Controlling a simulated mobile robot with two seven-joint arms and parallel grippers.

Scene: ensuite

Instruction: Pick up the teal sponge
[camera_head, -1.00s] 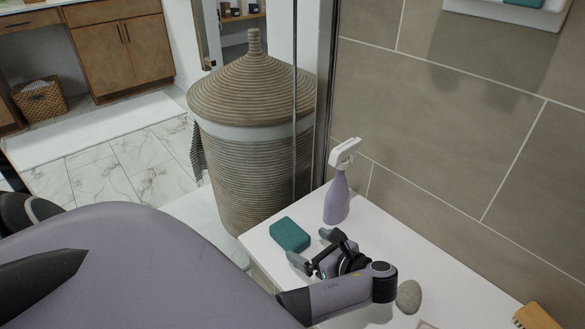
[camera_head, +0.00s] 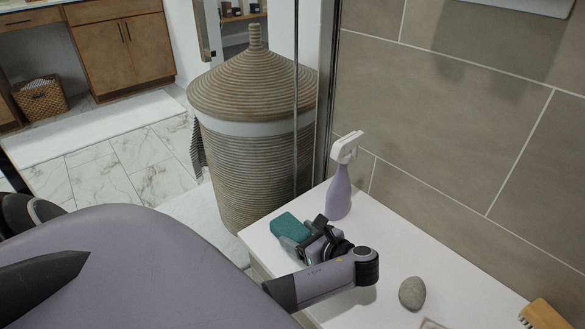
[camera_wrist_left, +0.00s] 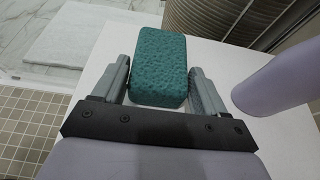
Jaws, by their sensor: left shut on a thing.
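The teal sponge (camera_head: 287,226) lies near the left corner of the white ledge (camera_head: 385,245), beside the purple spray bottle. My left gripper (camera_head: 303,232) reaches it from the near side and is shut on it. In the left wrist view the sponge (camera_wrist_left: 160,66) sits between the two grey fingers, one on each side. Its far end sticks out past the fingertips. The sponge appears to be still at ledge level; I cannot tell whether it touches the surface. My right gripper is out of view.
A purple spray bottle (camera_head: 339,193) with a white head stands close behind the gripper. A grey stone (camera_head: 412,293) and a wooden brush (camera_head: 543,314) lie further right. A tall woven basket (camera_head: 257,150) stands beyond the ledge. A tiled wall (camera_head: 450,110) bounds the right.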

